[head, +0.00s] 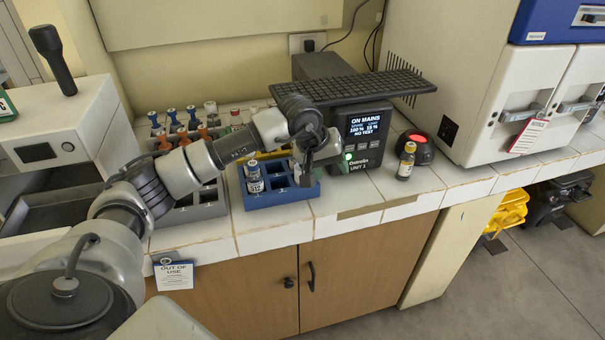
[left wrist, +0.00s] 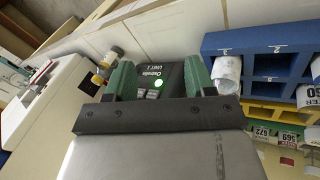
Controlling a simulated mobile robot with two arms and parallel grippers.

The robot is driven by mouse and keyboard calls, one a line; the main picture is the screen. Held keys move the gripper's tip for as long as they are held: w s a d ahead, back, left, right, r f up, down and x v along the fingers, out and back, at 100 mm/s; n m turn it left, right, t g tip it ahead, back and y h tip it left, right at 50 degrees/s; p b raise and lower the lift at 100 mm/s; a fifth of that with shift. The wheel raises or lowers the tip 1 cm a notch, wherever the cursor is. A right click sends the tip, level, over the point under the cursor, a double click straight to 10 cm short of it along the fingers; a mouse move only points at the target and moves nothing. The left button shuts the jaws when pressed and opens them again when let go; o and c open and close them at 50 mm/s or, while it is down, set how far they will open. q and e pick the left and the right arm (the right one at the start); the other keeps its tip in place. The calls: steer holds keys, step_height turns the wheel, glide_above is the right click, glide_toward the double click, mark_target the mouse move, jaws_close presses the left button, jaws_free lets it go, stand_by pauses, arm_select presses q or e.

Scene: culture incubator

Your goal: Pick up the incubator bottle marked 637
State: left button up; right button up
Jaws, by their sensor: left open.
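I cannot read the number 637 on any bottle. My right gripper is not in view.
Several orange- and blue-capped bottles stand in a grey rack (head: 207,210) behind my left arm. A power unit with a lit screen (head: 362,135) is behind the gripper. An amber bottle (head: 406,162) stands beside a red button (head: 418,138). White incubators (head: 480,90) are at right.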

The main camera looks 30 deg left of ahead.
arm_select(q)
steer(key=a+r+m+y, duration=0.2)
steer(key=a+r+y, duration=0.2)
steer(key=a, duration=0.4)
steer(key=shift+y, duration=0.3)
steer(key=x, duration=0.4)
steer(key=shift+a+f+p, duration=0.25)
steer(key=shift+f+p, duration=0.05)
steer(key=shift+p, duration=0.1)
steer(key=p+x, duration=0.1)
steer(key=x, duration=0.3)
steer(key=shift+w+f, duration=0.25)
steer(key=shift+f, duration=0.1)
steer(key=shift+w+a+f, duration=0.1)
steer(key=shift+w+f, duration=0.15)
steer(key=shift+f, duration=0.25)
steer(key=c, duration=0.7)
